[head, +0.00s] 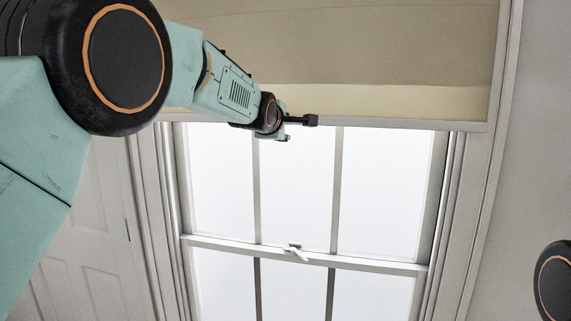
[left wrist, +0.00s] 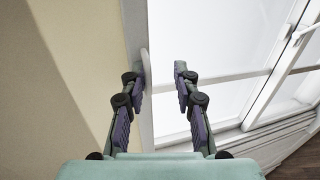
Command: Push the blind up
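The beige blind (head: 400,50) hangs over the upper part of the window, with a pale bar (head: 410,123) along its bottom edge. My left gripper (head: 297,127) is at this bottom edge, near the middle of the window. In the left wrist view the blind (left wrist: 55,75) fills the left side. My left gripper (left wrist: 158,76) has its two fingers apart, with nothing held between them. One finger overlaps the pale bar (left wrist: 134,40) in this view; I cannot tell whether it touches. My right gripper is out of view.
Below the blind are the bright panes of the sash window (head: 300,245), with a latch (head: 297,252) on the middle rail. A panelled white surface (head: 85,250) stands at the left. The wall at the right is plain. Part of my right arm shows at the right edge.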

